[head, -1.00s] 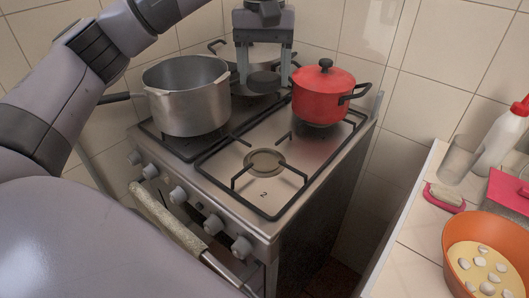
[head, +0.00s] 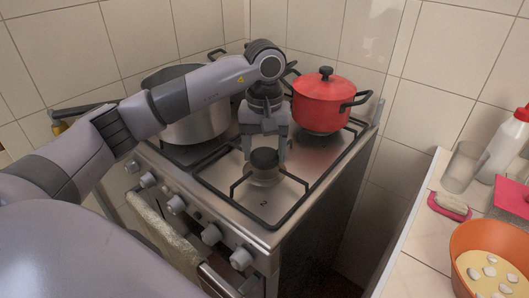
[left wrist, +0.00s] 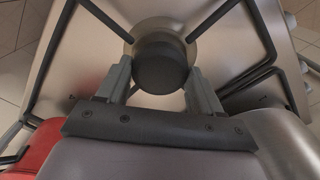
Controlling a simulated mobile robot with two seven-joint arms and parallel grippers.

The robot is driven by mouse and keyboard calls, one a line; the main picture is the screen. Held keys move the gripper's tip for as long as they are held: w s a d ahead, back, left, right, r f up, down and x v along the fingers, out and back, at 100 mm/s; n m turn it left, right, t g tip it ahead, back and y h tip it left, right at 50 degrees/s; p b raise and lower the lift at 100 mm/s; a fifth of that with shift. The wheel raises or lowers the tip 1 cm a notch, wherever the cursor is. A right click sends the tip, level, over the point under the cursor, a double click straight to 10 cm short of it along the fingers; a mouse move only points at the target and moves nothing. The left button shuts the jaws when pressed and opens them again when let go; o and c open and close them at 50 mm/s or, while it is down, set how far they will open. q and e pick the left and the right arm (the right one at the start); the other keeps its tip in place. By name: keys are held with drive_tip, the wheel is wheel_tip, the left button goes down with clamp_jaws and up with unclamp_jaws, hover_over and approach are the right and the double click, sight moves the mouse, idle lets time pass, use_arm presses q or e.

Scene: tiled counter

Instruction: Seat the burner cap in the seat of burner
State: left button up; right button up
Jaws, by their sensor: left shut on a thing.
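The burner cap (head: 264,158) is a dark, round disc held at the front right burner of the stove. My left gripper (head: 265,152) points down with its fingers on either side of the cap and is shut on it. The burner's metal seat (head: 266,180) shows just below the cap. In the left wrist view the cap (left wrist: 161,65) sits between the fingertips and covers part of the seat (left wrist: 150,27), whose rim shows past the cap's upper edge. I cannot tell whether cap and seat touch. My right gripper is not in view.
Black pan supports (head: 240,187) surround the burner. A red lidded pot (head: 318,107) stands behind on the right, and a silver pot (head: 196,125) on the left, partly behind my arm. A counter at right holds an orange bowl (head: 465,240) and a bottle (head: 505,140).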

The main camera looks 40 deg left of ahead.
sight(265, 154)
use_arm(q)
drive_tip(key=shift+f, duration=0.6)
drive_tip(key=shift+f, duration=0.1)
drive_tip(key=shift+f+b, duration=0.55)
drive_tip(key=o, duration=1.2)
drive_tip(key=shift+s+f, duration=0.1)
drive_tip(key=shift+a+r+p, duration=0.1)
drive_tip(key=shift+r+p, duration=0.5)
wheel_tip(265, 154, up, 12)
drive_tip(key=shift+r, duration=0.15)
